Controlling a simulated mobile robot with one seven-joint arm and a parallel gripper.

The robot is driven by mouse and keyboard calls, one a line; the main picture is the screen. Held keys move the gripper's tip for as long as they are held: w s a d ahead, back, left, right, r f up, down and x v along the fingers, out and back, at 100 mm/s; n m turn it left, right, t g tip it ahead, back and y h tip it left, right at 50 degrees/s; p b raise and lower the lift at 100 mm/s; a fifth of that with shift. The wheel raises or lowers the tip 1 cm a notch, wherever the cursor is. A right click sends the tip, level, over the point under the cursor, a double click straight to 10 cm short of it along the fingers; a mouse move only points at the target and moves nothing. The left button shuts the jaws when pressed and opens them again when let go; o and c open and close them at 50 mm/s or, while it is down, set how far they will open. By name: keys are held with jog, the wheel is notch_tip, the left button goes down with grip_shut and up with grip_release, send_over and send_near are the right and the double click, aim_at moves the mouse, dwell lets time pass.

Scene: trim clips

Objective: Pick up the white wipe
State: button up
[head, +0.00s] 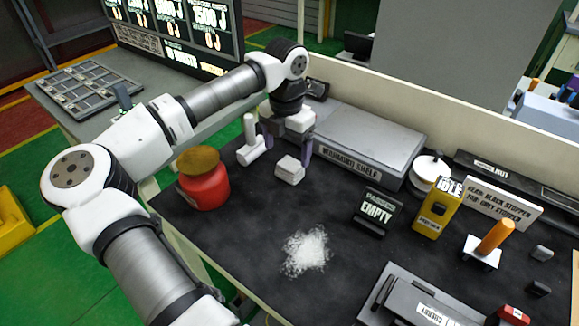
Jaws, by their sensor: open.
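A small white block-like piece (289,168), which looks like the white wipe, lies on the dark bench top in front of the grey shelf. My gripper (286,153) is open and points down just above and behind it. The right finger is close to the piece's right side; I cannot tell whether they touch. Another white item with an upright stub (250,146) stands just left of my gripper.
A red pot with a brown top (204,185) stands at the left. White crumbs (306,250) lie on the bench in front. The grey shelf (360,138) is behind. An "EMPTY" sign (376,210) and a yellow "IDLE" box (436,212) stand at right.

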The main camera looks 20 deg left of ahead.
aim_at(289, 163)
jog(key=f, duration=0.1)
jog(key=f+p, duration=0.1)
jog(key=f, duration=0.1)
jog(key=f+p, duration=0.1)
jog(key=shift+s+d+f, duration=0.15)
jog(key=shift+d, duration=0.25)
jog(key=shift+f, duration=0.55)
jog(key=c, duration=1)
jog(key=shift+c, duration=0.2)
jog(key=shift+r, duration=0.15)
notch_tip(289, 163, up, 20)
jog(key=b, duration=0.3)
jog(key=shift+b, duration=0.3)
